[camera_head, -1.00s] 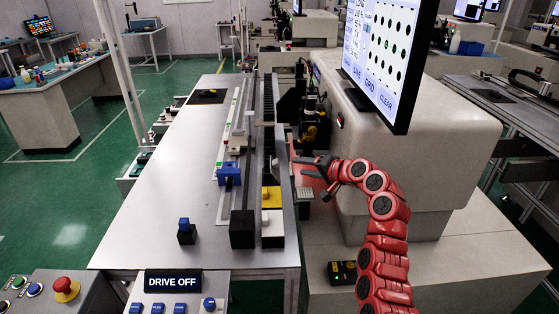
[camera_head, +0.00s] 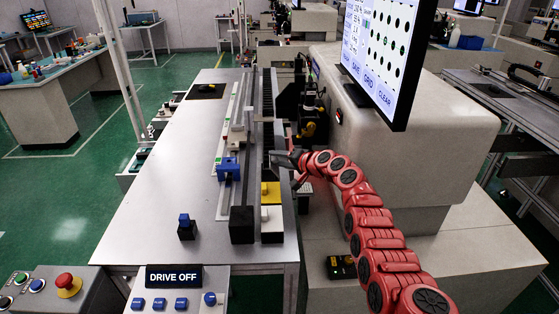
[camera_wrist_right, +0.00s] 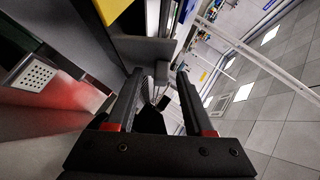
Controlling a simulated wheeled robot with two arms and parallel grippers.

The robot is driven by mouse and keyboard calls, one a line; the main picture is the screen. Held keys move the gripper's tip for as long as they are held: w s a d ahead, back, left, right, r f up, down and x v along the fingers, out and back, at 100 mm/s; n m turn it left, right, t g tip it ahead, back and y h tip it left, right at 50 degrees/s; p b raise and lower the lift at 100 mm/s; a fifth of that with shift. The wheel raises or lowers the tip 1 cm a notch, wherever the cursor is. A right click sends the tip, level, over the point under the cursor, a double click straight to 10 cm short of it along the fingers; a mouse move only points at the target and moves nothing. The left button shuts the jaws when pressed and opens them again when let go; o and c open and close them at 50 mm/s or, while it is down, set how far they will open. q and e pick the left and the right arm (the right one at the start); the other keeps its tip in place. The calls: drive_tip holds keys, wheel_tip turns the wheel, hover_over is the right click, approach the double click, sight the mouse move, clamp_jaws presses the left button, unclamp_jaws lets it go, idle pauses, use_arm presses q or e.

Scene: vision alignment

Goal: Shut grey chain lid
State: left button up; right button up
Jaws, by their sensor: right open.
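A black chain (camera_head: 267,95) lies in a long channel along the right side of the metal table. A long dark grey strip (camera_head: 250,115) runs beside it; I cannot tell for certain whether this is the chain lid. My right gripper (camera_head: 276,158) is at the channel's right side, just beyond the yellow block (camera_head: 270,190). In the right wrist view the same gripper (camera_wrist_right: 158,80) has its two fingers apart, with dark and grey parts beyond them. I cannot tell whether a finger touches anything. My left gripper is not in view.
A blue block (camera_head: 228,167) sits on the rail left of the channel. A black block (camera_head: 242,225) and a white block (camera_head: 271,213) stand at the near end. A big screen (camera_head: 378,60) hangs at the right. The table's left side is mostly clear.

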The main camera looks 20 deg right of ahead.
idle(0.3)
drive_tip(key=shift+w, duration=0.1)
clamp_jaws()
